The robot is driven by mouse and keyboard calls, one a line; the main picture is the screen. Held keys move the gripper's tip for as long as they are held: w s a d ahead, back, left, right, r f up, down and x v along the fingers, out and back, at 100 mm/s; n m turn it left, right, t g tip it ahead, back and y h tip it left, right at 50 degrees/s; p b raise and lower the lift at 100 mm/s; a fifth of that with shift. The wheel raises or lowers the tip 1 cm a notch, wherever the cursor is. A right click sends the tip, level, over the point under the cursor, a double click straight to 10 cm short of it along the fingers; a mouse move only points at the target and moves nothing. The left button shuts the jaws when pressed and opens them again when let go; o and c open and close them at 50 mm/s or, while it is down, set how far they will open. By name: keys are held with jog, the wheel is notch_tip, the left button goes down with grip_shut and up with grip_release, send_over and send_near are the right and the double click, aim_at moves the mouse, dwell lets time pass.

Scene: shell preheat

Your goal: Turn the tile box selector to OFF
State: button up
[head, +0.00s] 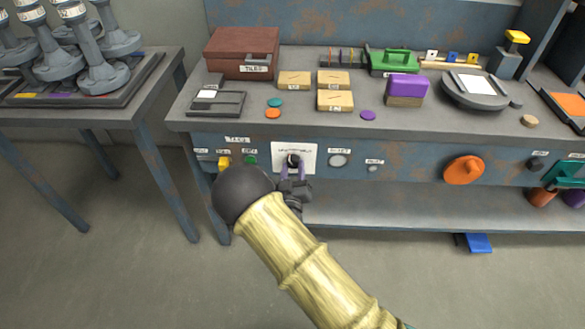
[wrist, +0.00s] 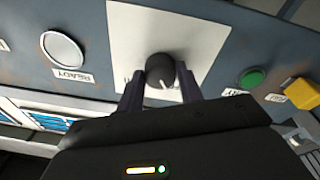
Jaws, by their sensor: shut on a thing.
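The selector is a black round knob (wrist: 160,71) with a pale pointer line, on a white plate (wrist: 125,48) on the bench's front panel. In the head view the plate (head: 307,153) shows printed marks above the knob (head: 293,159), too small to read. My gripper (wrist: 160,88) has its two dark fingers on either side of the knob and is shut on it. In the head view my gripper (head: 293,170) reaches up to the plate from below. The wrist view is tilted, and the lower plate lettering is partly hidden by the fingers.
A green button (head: 250,160) and a yellow switch (head: 224,162) sit left of the plate. A round pale lamp (head: 338,161) labelled READY (wrist: 73,75) is on the other side. An orange wheel (head: 464,170) is farther right. A brown TILES box (head: 241,48) stands on the bench top.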

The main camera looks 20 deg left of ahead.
jog(key=shift+n+y, duration=0.3)
jog(key=shift+n, duration=1)
jog(key=shift+f, duration=0.1)
jog(key=o, duration=1)
jog(key=shift+s+p, duration=0.1)
jog(key=shift+p, duration=0.2)
jog(key=p+v, duration=0.1)
jog(key=v, duration=1.6)
jog(key=shift+d, duration=0.1)
